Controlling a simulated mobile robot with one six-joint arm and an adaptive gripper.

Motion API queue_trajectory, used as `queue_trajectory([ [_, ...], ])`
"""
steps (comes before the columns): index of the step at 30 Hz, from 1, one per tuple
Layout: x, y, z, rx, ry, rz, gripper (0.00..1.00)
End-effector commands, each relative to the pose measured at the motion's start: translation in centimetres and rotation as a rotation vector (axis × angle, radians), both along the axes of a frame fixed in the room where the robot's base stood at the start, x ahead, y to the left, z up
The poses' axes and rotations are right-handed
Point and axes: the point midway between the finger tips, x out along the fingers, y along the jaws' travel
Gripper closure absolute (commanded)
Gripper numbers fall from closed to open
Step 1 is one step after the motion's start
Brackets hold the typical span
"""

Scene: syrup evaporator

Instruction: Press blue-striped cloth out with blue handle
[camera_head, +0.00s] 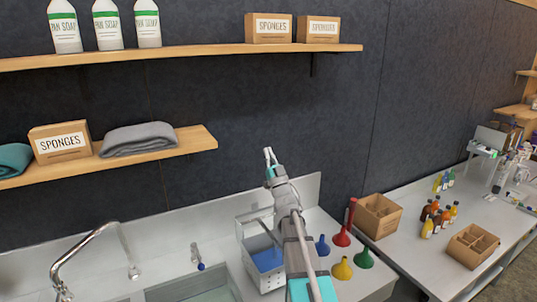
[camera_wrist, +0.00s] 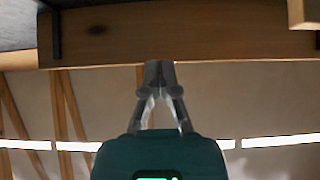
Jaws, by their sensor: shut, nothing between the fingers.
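My gripper (camera_head: 270,155) is raised in front of the dark wall, shut and empty, pointing up. In the wrist view its closed fingers (camera_wrist: 160,78) stand in front of a wooden beam. No blue-striped cloth can be made out. A white perforated bin (camera_head: 263,279) stands on the counter, just left of my arm. A flat blue thing (camera_head: 267,260) shows inside it, with a grey bar leaning across; my arm hides part of the right side. I cannot tell whether this is the cloth or its press. A small blue-ended tap (camera_head: 198,262) stands behind the sink.
Wooden shelves hold soap bottles (camera_head: 107,25), sponge boxes (camera_head: 59,142) and a grey folded cloth (camera_head: 138,138). Several coloured funnels (camera_head: 342,269) stand right of my arm. A cardboard box (camera_head: 377,216) and bottles are on the right-hand table. A sink (camera_head: 195,288) lies at front.

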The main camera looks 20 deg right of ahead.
Motion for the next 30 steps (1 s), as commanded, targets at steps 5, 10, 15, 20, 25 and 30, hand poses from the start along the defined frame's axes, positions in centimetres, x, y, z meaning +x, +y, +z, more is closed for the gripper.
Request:
queue_trajectory([
  [5,-0.2,0.0,-1.8,0.0,0.0,0.0,1.0],
  [10,-0.5,0.0,-3.3,-0.001,0.0,0.001,1.0],
  [15,0.6,0.0,-4.7,0.0,0.0,0.0,1.0],
  [20,1.4,0.0,-6.0,0.0,0.0,0.0,1.0],
  [25,2.3,0.1,-7.5,0.0,0.0,0.001,1.0],
  [30,3.3,0.2,-8.9,0.0,0.0,0.001,1.0],
])
